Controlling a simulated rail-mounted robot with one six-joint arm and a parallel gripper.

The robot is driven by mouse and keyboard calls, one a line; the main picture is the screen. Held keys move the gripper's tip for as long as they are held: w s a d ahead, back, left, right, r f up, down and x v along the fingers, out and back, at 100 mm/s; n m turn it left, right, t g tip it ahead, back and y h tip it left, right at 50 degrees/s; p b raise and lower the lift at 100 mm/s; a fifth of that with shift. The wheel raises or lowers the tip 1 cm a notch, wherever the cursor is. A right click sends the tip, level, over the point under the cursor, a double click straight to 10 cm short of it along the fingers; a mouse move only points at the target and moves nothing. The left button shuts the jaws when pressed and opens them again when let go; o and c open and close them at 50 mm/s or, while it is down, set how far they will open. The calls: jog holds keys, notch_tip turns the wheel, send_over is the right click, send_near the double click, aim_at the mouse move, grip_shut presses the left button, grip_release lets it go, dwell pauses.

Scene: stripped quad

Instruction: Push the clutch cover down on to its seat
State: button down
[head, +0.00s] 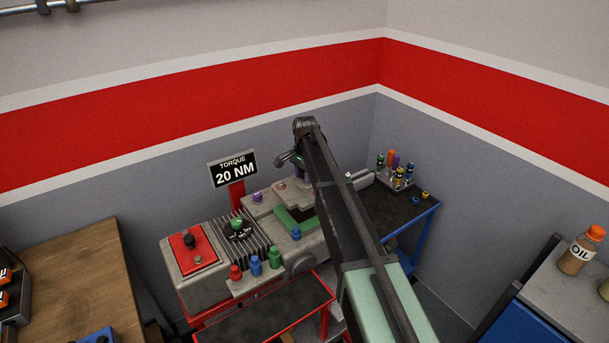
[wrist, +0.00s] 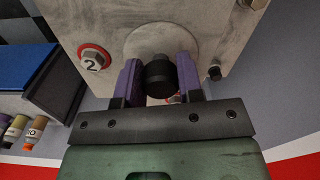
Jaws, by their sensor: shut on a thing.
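In the wrist view my gripper (wrist: 159,68) has its two purple-padded fingers on either side of a black knob (wrist: 160,82), shut on it. Behind the knob is a round pale grey disc, seemingly the clutch cover (wrist: 157,38), against the grey engine casing (wrist: 90,25). The fingers and knob hide part of the disc, and I cannot tell whether there is a gap beneath it. In the head view the engine (head: 195,278) stands on a red stand, and my arm hides the gripper and the cover.
A bolt marked 2 in a red ring (wrist: 94,58) is beside the disc. A blue cart (head: 405,217) with coloured sockets stands right of the engine. A torque sign (head: 233,170) rises behind it. A wooden bench (head: 80,275) is at the left.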

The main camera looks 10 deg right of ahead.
aim_at(305, 187)
jog(key=shift+f+b, duration=2.6)
jog(key=shift+f, duration=0.15)
jog(key=shift+f+b, duration=1.8)
jog(key=c, duration=0.7)
grip_release()
jog(key=shift+r, duration=0.1)
notch_tip(305, 187, up, 11)
jog(key=p, duration=1.1)
jog(key=shift+s, duration=0.1)
